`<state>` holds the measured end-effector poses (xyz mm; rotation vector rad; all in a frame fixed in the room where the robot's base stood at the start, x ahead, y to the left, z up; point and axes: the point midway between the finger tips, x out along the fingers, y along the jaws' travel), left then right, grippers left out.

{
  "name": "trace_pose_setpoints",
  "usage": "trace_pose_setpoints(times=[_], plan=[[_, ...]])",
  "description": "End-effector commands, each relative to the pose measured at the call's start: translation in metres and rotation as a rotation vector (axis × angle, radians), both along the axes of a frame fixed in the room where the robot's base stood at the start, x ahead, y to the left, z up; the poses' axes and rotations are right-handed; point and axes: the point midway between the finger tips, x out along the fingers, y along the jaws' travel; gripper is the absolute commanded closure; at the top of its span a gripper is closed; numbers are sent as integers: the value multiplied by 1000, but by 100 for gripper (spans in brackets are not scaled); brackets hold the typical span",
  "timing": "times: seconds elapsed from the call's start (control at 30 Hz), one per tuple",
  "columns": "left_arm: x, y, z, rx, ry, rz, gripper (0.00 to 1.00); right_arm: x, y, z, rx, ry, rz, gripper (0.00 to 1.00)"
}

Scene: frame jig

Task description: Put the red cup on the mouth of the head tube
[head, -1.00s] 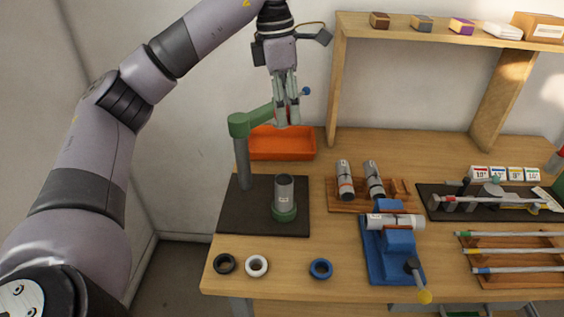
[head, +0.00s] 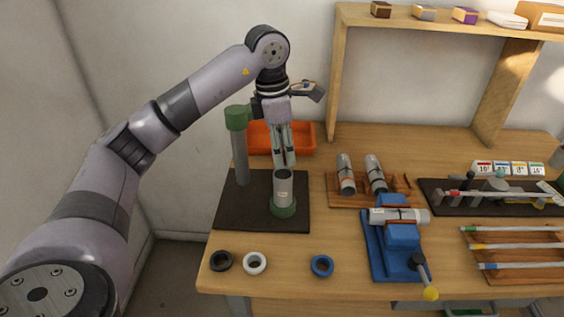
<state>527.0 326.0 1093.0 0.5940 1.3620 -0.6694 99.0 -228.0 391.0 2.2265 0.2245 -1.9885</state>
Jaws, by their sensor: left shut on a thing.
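The head tube (head: 283,189) is a short grey tube standing upright in a green holder (head: 284,208) on a dark base plate. Its dark open mouth faces up. My left gripper (head: 284,163) points straight down just above that mouth, its fingers closed together on a small thing. The red cup is hidden between the fingers now; a bit of red showed there a second ago. I cannot tell whether the cup touches the tube. My right gripper is out of view.
The green-topped post (head: 237,118) stands close left of my gripper, with an orange bin (head: 301,138) behind. Black (head: 221,261), white (head: 254,263) and blue (head: 321,266) rings lie in front. A blue clamp stand (head: 397,252) stands to the right.

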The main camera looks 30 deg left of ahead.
Motion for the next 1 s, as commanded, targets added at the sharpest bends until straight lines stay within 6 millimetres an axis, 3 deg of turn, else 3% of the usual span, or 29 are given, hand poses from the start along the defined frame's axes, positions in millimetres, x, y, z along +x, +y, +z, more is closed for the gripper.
trace_pose_setpoints(times=[0.33,0.7,0.73,1.0], plan=[[-1,0,-38,0,3,-1,85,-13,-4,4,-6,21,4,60],[0,0,-44,-1,1,-1,85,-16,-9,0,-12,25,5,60],[0,0,-43,-1,1,-1,58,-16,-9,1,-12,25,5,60],[0,0,-42,-1,1,-1,40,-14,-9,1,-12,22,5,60]])
